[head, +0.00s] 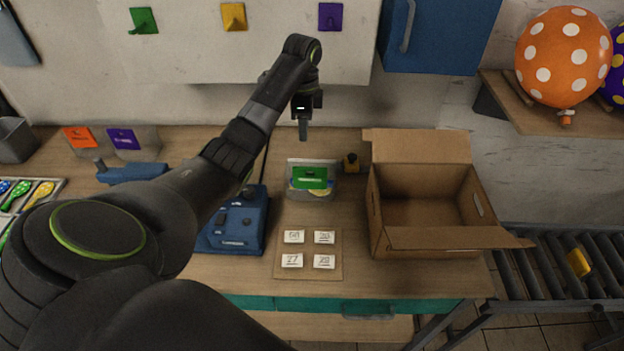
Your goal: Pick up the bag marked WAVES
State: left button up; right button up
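A clear bag with a green label (311,177) stands on the table near the middle, with something yellow showing low inside it. Two more bags stand at the back left, one with an orange label (80,137) and one with a purple label (123,138). The lettering on all the labels is too small to read, so I cannot tell which says WAVES. My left gripper (303,130) points down above and behind the green-labelled bag, apart from it. Its fingers show as one narrow dark shape, so its opening is unclear. My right gripper is not in view.
An open cardboard box (425,238) stands right of the green-labelled bag. A blue machine (236,228) is on the left, under my arm. A board with numbered cards (308,272) lies in front. A roller conveyor (540,275) is at right.

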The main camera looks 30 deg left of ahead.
pick_arm(q)
jog(key=b, duration=1.1)
send_near(304, 174)
jog(key=f, duration=0.3)
jog(key=w+f, duration=0.1)
jog(key=f, duration=0.1)
jog(key=shift+a+f, duration=0.1)
jog(key=shift+s+f, duration=0.15)
jog(key=shift+f, duration=0.25)
notch_tip(304, 174, down, 4)
jog(key=shift+s+r+p, duration=0.1)
jog(key=shift+r+p, duration=0.15)
jog(key=shift+p, duration=0.7)
jog(key=shift+f, duration=0.45)
jog(key=shift+c, duration=0.2)
grip_shut()
